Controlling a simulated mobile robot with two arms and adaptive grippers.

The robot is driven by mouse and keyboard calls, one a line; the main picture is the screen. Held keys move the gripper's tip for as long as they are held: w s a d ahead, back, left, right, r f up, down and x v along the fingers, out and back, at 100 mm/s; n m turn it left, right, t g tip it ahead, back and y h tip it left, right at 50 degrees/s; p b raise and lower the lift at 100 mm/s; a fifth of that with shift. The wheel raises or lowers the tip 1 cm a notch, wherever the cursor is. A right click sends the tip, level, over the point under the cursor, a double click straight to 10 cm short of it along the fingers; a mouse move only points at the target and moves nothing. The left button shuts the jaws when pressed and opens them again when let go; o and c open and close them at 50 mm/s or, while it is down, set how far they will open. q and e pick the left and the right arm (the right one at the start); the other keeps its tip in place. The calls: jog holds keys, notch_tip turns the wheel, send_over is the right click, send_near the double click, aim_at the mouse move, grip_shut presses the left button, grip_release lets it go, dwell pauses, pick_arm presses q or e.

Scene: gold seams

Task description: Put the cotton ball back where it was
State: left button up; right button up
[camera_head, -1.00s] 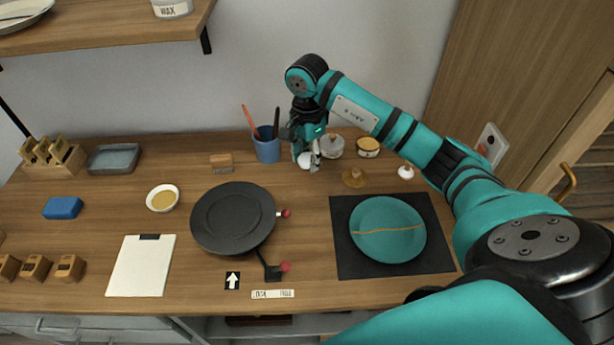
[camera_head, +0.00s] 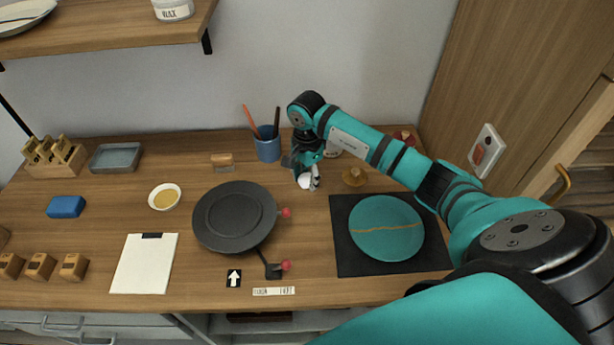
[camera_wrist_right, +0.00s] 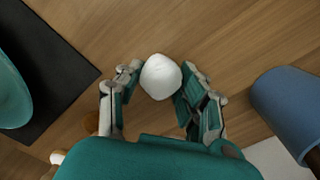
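The cotton ball (camera_head: 307,183) is a small white ball in front of the blue cup. In the right wrist view the cotton ball (camera_wrist_right: 161,77) sits between the fingertips, with a finger against each side. My right gripper (camera_head: 309,176) points down and is shut on it; its fingers also show in the right wrist view (camera_wrist_right: 158,84). I cannot tell whether the ball touches the wooden table (camera_head: 185,310). My left gripper is not in view.
A teal plate with a gold seam (camera_head: 386,228) lies on a black mat (camera_head: 345,265). A dark turntable (camera_head: 235,217) stands left of the gripper. A small bowl (camera_head: 164,197) stands left.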

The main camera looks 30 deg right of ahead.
aim_at(307, 176)
jog(key=o, duration=0.4)
jog(key=shift+c, duration=0.2)
jog(key=shift+r+p, duration=0.35)
jog(key=shift+w+r+b, duration=0.1)
jog(key=shift+r+b, duration=0.25)
jog(key=shift+b, duration=0.05)
notch_tip(307, 176, up, 11)
jog(key=b, duration=0.2)
jog(key=shift+b, duration=0.3)
